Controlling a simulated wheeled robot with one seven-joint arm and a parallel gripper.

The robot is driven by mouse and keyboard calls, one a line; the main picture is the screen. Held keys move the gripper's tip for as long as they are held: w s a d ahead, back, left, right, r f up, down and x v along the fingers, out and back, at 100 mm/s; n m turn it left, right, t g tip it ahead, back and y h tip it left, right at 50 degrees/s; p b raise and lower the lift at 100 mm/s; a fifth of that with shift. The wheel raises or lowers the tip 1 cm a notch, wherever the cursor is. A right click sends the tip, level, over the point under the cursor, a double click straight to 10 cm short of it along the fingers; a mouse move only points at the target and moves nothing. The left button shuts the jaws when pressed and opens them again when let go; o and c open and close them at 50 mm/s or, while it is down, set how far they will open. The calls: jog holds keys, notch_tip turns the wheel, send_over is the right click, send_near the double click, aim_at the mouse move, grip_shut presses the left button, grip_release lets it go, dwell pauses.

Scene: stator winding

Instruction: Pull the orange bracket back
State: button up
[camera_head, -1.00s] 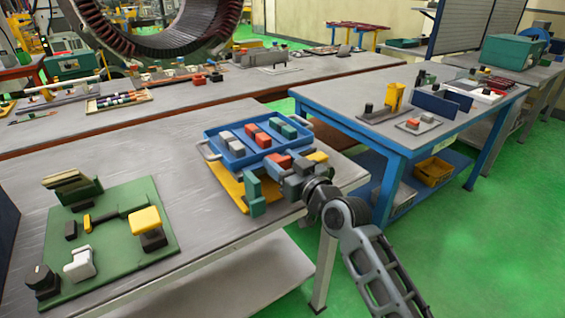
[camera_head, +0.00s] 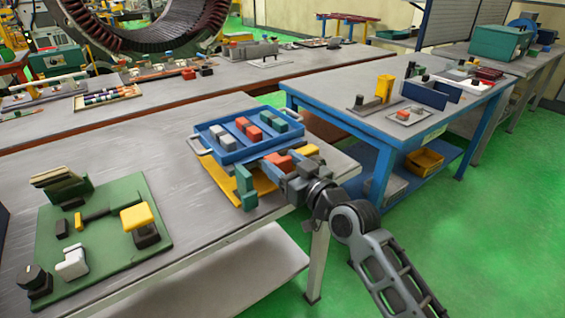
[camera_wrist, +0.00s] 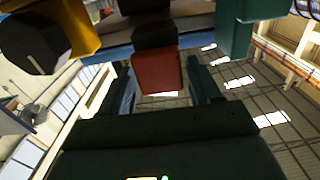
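The orange bracket appears to be the orange-red block (camera_head: 278,164) at the front of the blue tray, between a green post (camera_head: 245,187) and a yellow block (camera_head: 302,150). My gripper (camera_head: 286,172) is at this block, reaching in from the right. In the wrist view the block (camera_wrist: 158,73), with a dark upper part, lies between the two fingers (camera_wrist: 160,80), very close to both. I cannot tell if the fingers touch it. The green post (camera_wrist: 236,35) shows at upper right and a yellow part (camera_wrist: 80,25) at upper left.
The blue tray (camera_head: 222,157) holds several coloured blocks above a yellow plate (camera_head: 220,178). A green board (camera_head: 110,262) with fittings lies at the left of the grey table (camera_head: 170,160). A blue-framed table (camera_head: 330,104) stands close to the right of my arm.

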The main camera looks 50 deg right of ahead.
jog(key=shift+o, duration=0.7)
jog(key=b+v, duration=0.1)
jog(key=v, duration=0.6)
jog(key=shift+s, duration=0.35)
jog(key=shift+a+r, duration=0.1)
jog(key=shift+a, duration=0.05)
